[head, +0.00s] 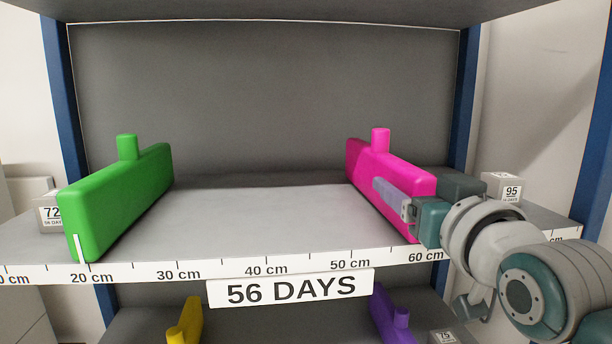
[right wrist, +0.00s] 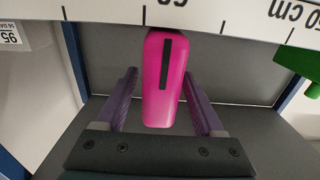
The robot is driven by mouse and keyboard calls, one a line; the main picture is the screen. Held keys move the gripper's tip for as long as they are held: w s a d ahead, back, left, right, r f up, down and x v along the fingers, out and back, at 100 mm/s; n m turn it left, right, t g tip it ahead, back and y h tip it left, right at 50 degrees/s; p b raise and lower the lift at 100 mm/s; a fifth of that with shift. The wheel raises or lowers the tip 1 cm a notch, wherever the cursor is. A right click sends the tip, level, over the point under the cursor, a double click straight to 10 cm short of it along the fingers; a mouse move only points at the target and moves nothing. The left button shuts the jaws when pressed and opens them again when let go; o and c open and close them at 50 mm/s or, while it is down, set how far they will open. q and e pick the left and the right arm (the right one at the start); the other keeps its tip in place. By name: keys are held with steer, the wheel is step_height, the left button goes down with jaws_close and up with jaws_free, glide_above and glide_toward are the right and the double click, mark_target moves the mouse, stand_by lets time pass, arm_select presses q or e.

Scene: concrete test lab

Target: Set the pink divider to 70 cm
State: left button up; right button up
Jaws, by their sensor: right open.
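The pink divider (head: 392,172) stands upright on the grey shelf (head: 265,215), right of the middle, with a knob on top. Its front end is by the 60 cm label of the scale (head: 265,270). The right wrist view shows the pink divider (right wrist: 160,85) and a dark line on its front end, close to the scale edge. My right gripper (head: 390,188) is at the front part of the divider. Its purple fingers (right wrist: 160,78) are open, one on each side of the divider, with visible gaps. The far finger is hidden in the head view.
A green divider (head: 118,200) stands near 20 cm. A "56 DAYS" sign (head: 290,289) hangs on the front edge. Boxes marked 72 (head: 50,212) and 95 (head: 503,187) sit beyond the sides. Yellow (head: 186,322) and purple (head: 388,318) dividers stand below. The shelf between green and pink is clear.

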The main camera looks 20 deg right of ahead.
steer(key=shift+w+d, duration=0.15)
steer(key=shift+w, duration=0.45)
jaws_close()
stand_by(1.1)
